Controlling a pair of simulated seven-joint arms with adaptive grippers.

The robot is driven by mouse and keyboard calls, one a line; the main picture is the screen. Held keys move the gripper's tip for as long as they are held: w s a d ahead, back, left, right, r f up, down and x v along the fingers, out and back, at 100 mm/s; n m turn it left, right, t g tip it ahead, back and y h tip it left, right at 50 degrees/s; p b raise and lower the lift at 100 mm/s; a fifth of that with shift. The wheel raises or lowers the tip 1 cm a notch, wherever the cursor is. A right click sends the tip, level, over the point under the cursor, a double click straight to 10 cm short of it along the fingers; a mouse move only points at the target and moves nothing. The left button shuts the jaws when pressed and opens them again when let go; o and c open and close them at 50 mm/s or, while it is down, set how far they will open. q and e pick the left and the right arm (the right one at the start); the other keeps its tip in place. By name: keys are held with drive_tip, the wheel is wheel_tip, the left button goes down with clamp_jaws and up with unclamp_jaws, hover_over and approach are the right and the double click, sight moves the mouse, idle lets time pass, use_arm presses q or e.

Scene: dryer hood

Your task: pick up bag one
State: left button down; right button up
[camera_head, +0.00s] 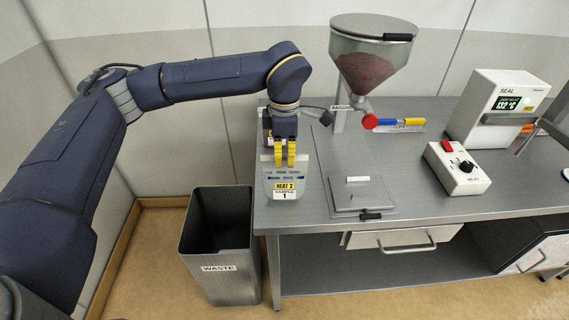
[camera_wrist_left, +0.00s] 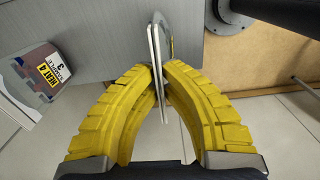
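Bag one (camera_head: 284,189) is a flat, pale bag with a yellow and white label reading HEAT 2, SAMPLE 1. It hangs upright below my left gripper (camera_head: 284,160) at the left end of the table in the head view. The yellow fingers are shut on its top edge. In the left wrist view the bag (camera_wrist_left: 158,65) shows edge-on as a thin pale sheet between the fingertips (camera_wrist_left: 160,80). I cannot tell whether its bottom touches the table.
Another bag, labelled SAMPLE 3 (camera_wrist_left: 48,72), lies left in the wrist view. A waste bin (camera_head: 218,250) stands beside the table (camera_head: 300,220). A hopper (camera_head: 370,65), a hinged plate (camera_head: 357,190), a control box (camera_head: 456,168) and a sealer (camera_head: 490,105) are to the right.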

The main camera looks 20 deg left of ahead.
use_arm(q)
wheel_tip(320, 180, up, 19)
drive_tip(key=shift+f, duration=0.2)
idle(0.9)
